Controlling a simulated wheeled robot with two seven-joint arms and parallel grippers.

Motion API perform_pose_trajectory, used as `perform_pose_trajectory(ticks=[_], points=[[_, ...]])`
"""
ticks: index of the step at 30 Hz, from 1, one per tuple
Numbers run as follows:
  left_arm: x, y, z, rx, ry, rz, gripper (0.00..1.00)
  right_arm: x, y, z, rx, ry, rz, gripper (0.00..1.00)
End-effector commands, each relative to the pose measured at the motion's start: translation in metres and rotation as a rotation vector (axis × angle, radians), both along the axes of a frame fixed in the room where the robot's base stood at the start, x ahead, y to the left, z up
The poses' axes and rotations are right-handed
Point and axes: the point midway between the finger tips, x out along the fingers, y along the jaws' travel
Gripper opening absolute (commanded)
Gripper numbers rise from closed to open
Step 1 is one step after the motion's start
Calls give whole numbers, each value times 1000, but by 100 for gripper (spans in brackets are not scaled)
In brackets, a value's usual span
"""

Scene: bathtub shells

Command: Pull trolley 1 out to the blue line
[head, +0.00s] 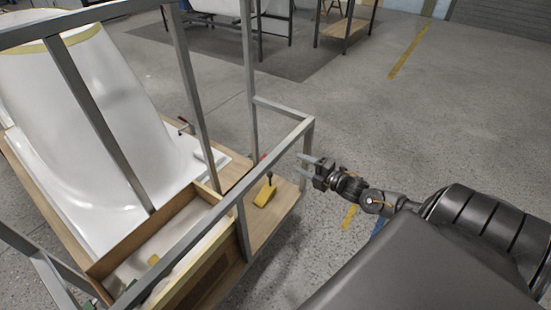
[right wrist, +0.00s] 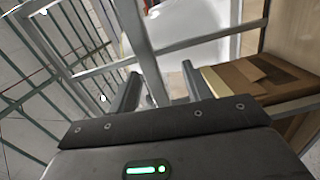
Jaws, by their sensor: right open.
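The trolley nearest me has a grey metal frame (head: 280,145), a wooden deck (head: 262,232) and a white bathtub shell (head: 75,140) on it. Which number it bears cannot be read. My right gripper (head: 305,167) is open and empty at the trolley's near right corner post. In the right wrist view a grey frame post (right wrist: 150,65) appears between its spread fingers; whether they touch it I cannot tell. A short piece of blue line (head: 378,228) shows on the floor beside my right arm, mostly hidden by my body. My left gripper is out of view.
A yellow tool (head: 265,192) and a cardboard-sided box (head: 185,225) sit on the trolley deck. Other trolleys (head: 345,27) stand at the back on a dark floor area. A yellow floor line (head: 408,52) runs at the right. The floor right of the trolley is clear.

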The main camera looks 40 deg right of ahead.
Motion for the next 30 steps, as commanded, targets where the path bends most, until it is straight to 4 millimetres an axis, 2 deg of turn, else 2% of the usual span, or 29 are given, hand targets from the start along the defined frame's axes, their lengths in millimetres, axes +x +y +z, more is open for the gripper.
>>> perform_pose_trajectory(ticks=[4,11,24,30], points=[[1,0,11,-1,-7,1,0,4,9,19,-42,-57,51,49],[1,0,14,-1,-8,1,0,12,11,23,-44,-65,53,49],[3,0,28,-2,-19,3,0,85,32,22,-43,-64,50,49],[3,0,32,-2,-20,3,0,104,38,21,-43,-61,50,49]])
